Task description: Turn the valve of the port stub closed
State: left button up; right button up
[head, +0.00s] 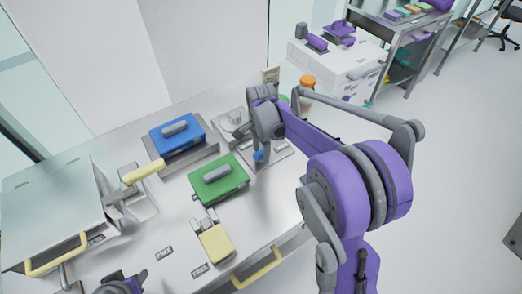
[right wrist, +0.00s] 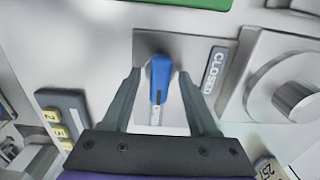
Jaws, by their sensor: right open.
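The blue valve handle (right wrist: 160,80) is in the middle of the right wrist view, on a grey square plate (right wrist: 205,55). The handle points toward the gripper's palm, along a small, partly hidden label (right wrist: 155,116). A "CLOSED" label (right wrist: 214,71) is on the plate's right side. My right gripper (right wrist: 160,88) is open, with one finger on each side of the handle and gaps visible. In the head view the blue handle (head: 259,156) shows just below my right gripper (head: 262,147). My left gripper (head: 122,285) is only partly in view at the bottom left edge.
A green-lidded box (head: 218,180) and a blue-lidded box (head: 177,137) stand left of the valve. A metal fixture with a round knob (right wrist: 293,98) is close on the right in the wrist view. A yellow block (head: 216,244) lies nearer the table's front.

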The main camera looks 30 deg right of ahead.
jog(key=shift+c, duration=0.2)
grip_shut()
